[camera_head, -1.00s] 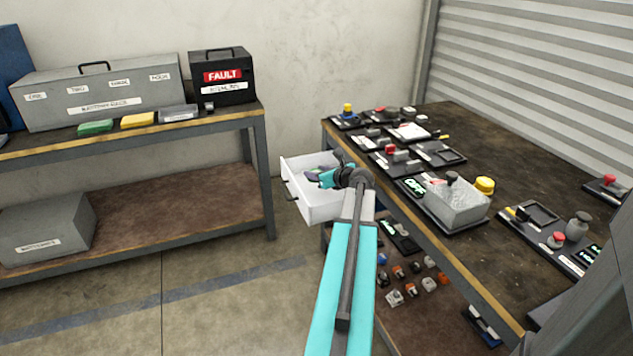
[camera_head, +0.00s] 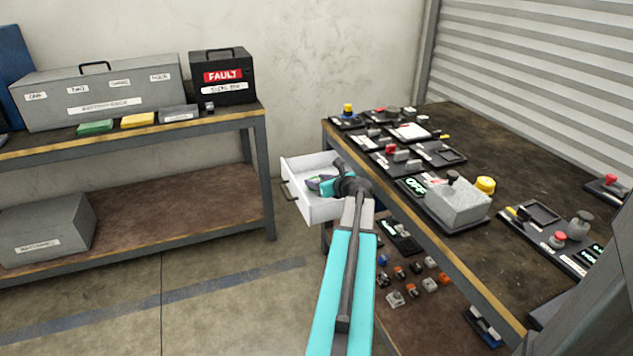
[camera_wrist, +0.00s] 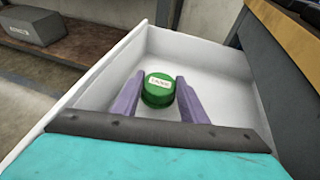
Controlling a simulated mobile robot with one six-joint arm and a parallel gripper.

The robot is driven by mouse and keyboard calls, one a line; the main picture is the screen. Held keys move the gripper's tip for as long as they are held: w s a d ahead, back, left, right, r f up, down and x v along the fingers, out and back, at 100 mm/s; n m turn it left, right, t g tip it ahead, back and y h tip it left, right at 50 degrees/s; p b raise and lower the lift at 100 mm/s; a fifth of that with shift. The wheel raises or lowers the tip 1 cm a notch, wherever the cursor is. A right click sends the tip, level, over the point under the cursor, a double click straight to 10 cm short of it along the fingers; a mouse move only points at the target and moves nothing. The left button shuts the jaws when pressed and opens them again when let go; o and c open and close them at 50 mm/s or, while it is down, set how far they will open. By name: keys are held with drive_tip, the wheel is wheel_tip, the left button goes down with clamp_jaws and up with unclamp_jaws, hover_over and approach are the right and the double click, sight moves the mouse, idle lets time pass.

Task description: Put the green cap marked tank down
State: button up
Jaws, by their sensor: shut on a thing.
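The green cap (camera_wrist: 157,91) with a white label is in the wrist view, between the two purple fingers of my gripper (camera_wrist: 160,97). My gripper is shut on the cap and holds it inside the open white drawer (camera_wrist: 215,72). I cannot tell whether the cap touches the drawer floor. In the head view, my gripper (camera_head: 322,183) is over the drawer (camera_head: 318,208), and my arm hides part of the drawer's right side.
The drawer is pulled out beside the workbench (camera_head: 480,140), which carries several devices and a grey box (camera_head: 458,207). A shelf at left holds a grey case (camera_head: 100,90) and a black FAULT box (camera_head: 222,77). The rest of the drawer floor looks clear.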

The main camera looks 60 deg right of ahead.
drive_tip(key=shift+a+f, duration=0.15)
drive_tip(key=shift+f, duration=0.25)
drive_tip(key=o, duration=1.1)
drive_tip(key=shift+s+f, duration=0.1)
drive_tip(key=shift+f, duration=0.1)
drive_tip(key=shift+r, duration=0.45)
drive_tip(key=shift+s+a+r, duration=0.1)
drive_tip(key=shift+s+r, duration=0.15)
drive_tip(key=shift+r+p+v, duration=0.15)
drive_tip(key=shift+p+v, duration=0.15)
drive_tip(key=shift+v, duration=1.45)
drive_tip(key=shift+r+p+v, duration=0.15)
drive_tip(key=shift+p+v, duration=0.1)
drive_tip(key=shift+v, duration=1.45)
drive_tip(key=shift+w, duration=0.1)
